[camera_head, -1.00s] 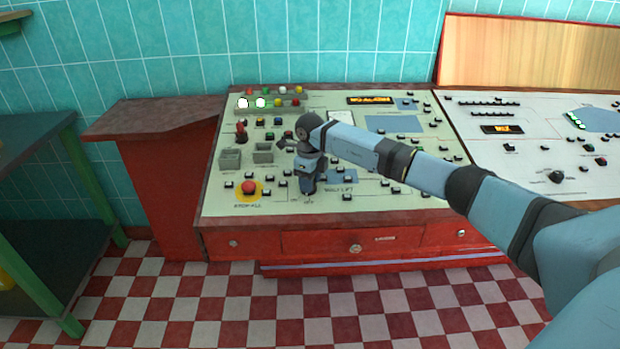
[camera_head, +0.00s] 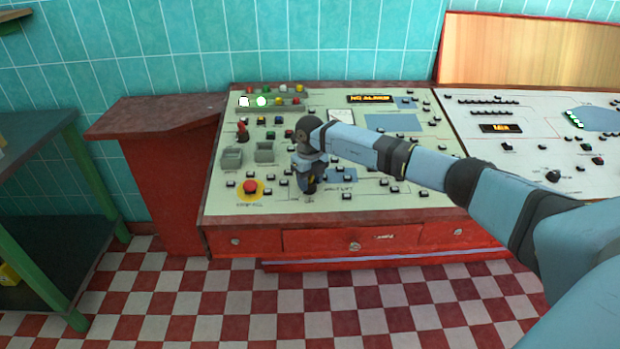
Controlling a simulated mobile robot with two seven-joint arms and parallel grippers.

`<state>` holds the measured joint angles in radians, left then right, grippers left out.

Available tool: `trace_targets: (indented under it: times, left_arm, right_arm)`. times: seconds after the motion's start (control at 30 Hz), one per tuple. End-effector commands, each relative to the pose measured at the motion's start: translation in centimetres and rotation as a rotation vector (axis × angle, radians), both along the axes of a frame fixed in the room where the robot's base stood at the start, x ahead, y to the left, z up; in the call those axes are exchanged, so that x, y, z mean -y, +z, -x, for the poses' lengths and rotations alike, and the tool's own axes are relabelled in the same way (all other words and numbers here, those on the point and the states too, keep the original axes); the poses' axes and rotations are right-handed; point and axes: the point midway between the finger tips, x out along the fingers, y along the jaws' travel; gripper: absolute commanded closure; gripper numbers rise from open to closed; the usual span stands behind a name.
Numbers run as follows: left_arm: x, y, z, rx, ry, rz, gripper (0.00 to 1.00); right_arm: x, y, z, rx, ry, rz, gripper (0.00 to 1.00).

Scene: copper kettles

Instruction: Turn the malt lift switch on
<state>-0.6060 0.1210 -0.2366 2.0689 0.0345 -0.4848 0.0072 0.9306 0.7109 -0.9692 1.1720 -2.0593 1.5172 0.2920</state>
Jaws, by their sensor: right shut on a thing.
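The control panel (camera_head: 400,205) has a pale sloped face with many small buttons, and a "MALT LIFT" label (camera_head: 338,190) sits near its lower middle. My right gripper (camera_head: 309,192) points down at the panel just left of that label. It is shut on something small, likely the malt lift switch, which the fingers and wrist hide. I cannot tell the switch's position. My left gripper is not in view.
A red stop button (camera_head: 250,187) on a yellow disc lies left of my right gripper. A red lever (camera_head: 242,132) and grey boxes (camera_head: 232,158) stand farther up the panel. A second panel (camera_head: 530,140) adjoins at the right. A green-framed table (camera_head: 40,140) stands at the left.

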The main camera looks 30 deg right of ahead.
Motion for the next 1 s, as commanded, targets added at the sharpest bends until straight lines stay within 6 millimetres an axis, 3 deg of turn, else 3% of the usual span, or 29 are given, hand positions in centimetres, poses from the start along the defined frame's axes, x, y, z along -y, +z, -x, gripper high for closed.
trace_targets:
  times: [0.9, 0.93, 1.0]
  left_arm:
    - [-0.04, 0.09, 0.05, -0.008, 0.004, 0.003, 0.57]
    - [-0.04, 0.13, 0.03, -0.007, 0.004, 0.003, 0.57]
    - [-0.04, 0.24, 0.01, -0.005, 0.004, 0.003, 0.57]
  right_arm:
    - [-0.03, -0.04, 0.02, -0.001, -0.098, 0.000, 0.82]
    - [-0.03, -0.04, 0.02, -0.001, -0.098, 0.000, 0.56]
    - [-0.03, -0.03, 0.02, -0.001, -0.097, 0.000, 0.47]
